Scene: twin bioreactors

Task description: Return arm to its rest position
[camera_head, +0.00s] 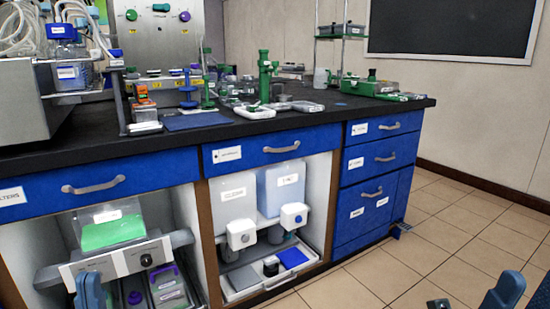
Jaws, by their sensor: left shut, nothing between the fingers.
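My left gripper (90,290) shows at the bottom left edge as a blue-grey tip, cut off by the frame. It is shut and empty, in front of the open cabinet bay. At the bottom right, blue and dark parts of my right arm (503,291) show, also cut off. I cannot tell whether the right gripper is open or shut. Neither arm is seen over the bench top.
A black-topped bench (300,118) with blue drawers (385,158) runs across the view, carrying green stands, trays and a metal-fronted apparatus (160,35). White and blue containers (280,188) stand in the open bay below. Tiled floor (455,225) is clear at the right.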

